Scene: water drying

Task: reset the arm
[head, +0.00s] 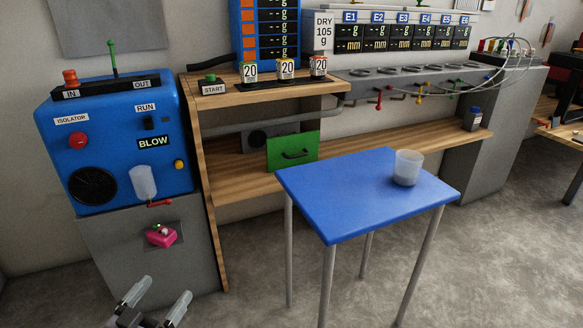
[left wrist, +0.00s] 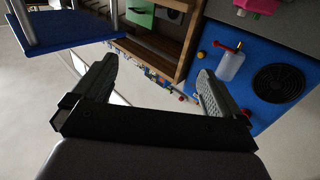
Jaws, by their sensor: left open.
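My left gripper (head: 155,305) shows at the bottom left of the head view, low in front of the grey cabinet below the blue machine. Its two fingers are apart with nothing between them. The left wrist view shows the same open fingers (left wrist: 155,85) with an empty gap. The right gripper is in neither view.
A small blue table (head: 350,195) holds a clear cup (head: 407,168). The blue BLOW machine (head: 115,150) stands on a grey cabinet at left. A wooden bench (head: 235,185) with a green panel (head: 293,152) runs along the wall. The floor (head: 250,300) between is clear.

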